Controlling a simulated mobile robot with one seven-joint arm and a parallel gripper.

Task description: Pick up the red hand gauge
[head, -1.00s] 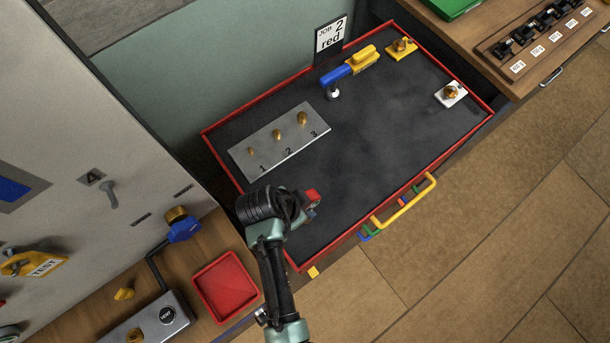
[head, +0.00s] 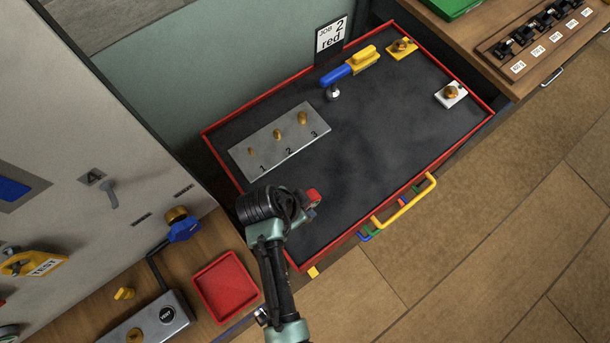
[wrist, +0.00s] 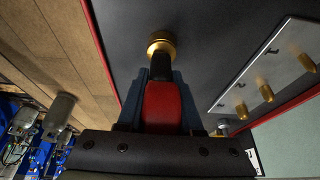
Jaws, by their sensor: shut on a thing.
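The red hand gauge (wrist: 163,105) shows in the wrist view between my fingers, with a dark neck and a brass round end (wrist: 161,43) beyond it. My gripper (wrist: 160,85) is shut on its red part. In the head view, a red piece of the gauge (head: 313,195) shows at the tip of my gripper (head: 308,203), over the near left part of the red-edged drawer (head: 395,219). My gripper hides most of the gauge there. I cannot tell whether the gauge touches the drawer floor.
A grey plate (head: 262,158) with brass pegs marked 1, 2 and 3 lies in the drawer. A blue and yellow tool (head: 350,68) lies at the back, near the "JOB 2 red" sign (head: 330,36). A red tray (head: 225,286) sits left of my arm. The drawer's middle is clear.

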